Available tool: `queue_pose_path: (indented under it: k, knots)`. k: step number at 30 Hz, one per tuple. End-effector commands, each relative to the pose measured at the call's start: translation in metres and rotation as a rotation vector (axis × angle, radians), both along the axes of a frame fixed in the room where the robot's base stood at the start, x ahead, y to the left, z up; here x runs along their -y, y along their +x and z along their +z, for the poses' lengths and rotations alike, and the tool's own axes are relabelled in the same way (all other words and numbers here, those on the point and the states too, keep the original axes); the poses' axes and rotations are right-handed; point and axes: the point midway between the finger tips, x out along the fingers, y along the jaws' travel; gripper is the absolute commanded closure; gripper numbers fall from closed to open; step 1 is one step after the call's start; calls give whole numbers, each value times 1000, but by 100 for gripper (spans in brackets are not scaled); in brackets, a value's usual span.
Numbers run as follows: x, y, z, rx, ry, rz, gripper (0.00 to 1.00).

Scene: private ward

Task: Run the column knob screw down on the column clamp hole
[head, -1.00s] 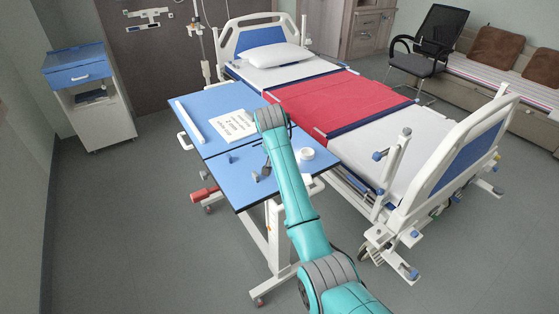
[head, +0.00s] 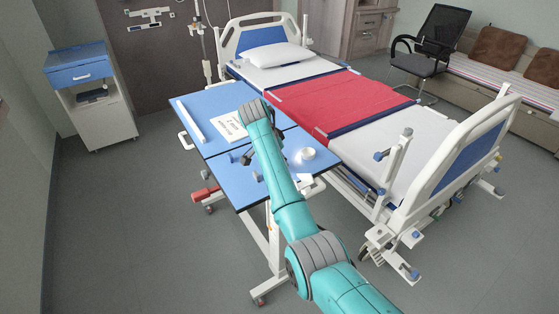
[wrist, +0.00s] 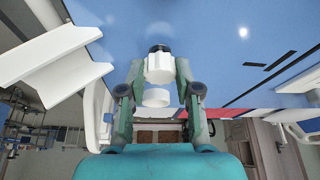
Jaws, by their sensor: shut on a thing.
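In the wrist view my gripper (wrist: 160,68) is shut on a white, faceted knob with a dark end, which I take to be the column knob screw (wrist: 160,66). It sits between the fingertips with the dark end pointing away from my wrist, above the blue tabletop. In the head view my gripper (head: 247,156) is mostly hidden by my arm, over the overbed table (head: 205,103). A small blue part (head: 232,158) and a grey-blue part (head: 257,177) stand on the table. I cannot tell which thing is the column clamp hole.
A white ring-like piece (head: 307,154) lies near the table's right edge. The bed (head: 350,130) stands right of the table.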

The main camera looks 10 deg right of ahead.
Motion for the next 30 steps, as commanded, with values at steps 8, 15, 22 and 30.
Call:
queue_pose_path:
  k: [8, 15, 22, 30]
  knots:
    - [-1, 0, -4, -9, 0, -200, 100]
    - [0, 0, -3, -7, 1, -207, 100]
    - [-1, 1, -1, -4, 1, -204, 38]
    - [0, 1, -1, 0, 2, -162, 38]
